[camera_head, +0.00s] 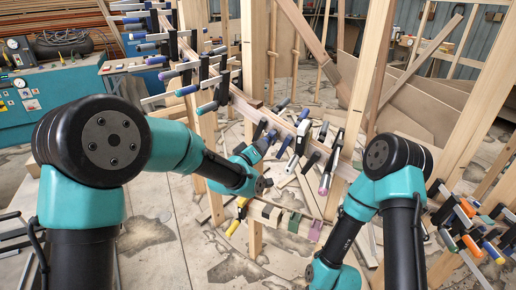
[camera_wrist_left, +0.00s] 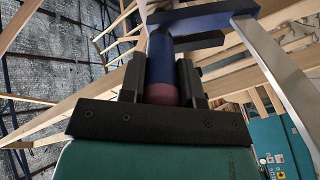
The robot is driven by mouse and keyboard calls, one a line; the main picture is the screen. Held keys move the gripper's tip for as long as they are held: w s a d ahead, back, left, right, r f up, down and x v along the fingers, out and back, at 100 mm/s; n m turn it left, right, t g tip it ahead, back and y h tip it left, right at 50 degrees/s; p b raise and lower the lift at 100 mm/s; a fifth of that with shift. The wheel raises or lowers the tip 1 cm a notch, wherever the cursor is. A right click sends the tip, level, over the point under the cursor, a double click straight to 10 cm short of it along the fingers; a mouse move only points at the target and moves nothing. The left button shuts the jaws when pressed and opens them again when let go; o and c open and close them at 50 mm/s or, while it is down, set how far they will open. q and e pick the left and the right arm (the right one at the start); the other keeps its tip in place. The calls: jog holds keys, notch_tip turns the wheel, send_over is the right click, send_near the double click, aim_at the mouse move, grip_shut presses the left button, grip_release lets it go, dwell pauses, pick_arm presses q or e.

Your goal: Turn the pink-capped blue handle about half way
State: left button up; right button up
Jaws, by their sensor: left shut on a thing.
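In the left wrist view the blue handle (camera_wrist_left: 161,60) stands between the two dark fingers of my left gripper (camera_wrist_left: 163,88). Its pink cap (camera_wrist_left: 162,94) sits low between the fingers, close to the gripper's base. The gripper is shut on it. In the head view my left gripper (camera_head: 268,142) is at the row of clamps on the wooden rail, pointing up and away; its fingers and the held cap are too small to make out. My right arm comes down on the right, but its gripper is not visible.
Another pink-ended clamp handle (camera_head: 324,183) hangs to the right of my left gripper. More clamps (camera_head: 205,80) crowd the upper left. A wooden post (camera_head: 253,55) rises just behind my left gripper. In the wrist view a pale metal bar (camera_wrist_left: 275,75) passes close on the right.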

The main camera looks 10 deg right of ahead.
pick_arm(q)
jog(key=n, duration=0.4)
jog(key=shift+n, duration=0.3)
jog(key=shift+f+n, duration=0.1)
jog(key=shift+n, duration=1.9)
jog(key=o, duration=0.9)
jog(key=v, duration=1.7)
jog(key=shift+s+a, duration=0.15)
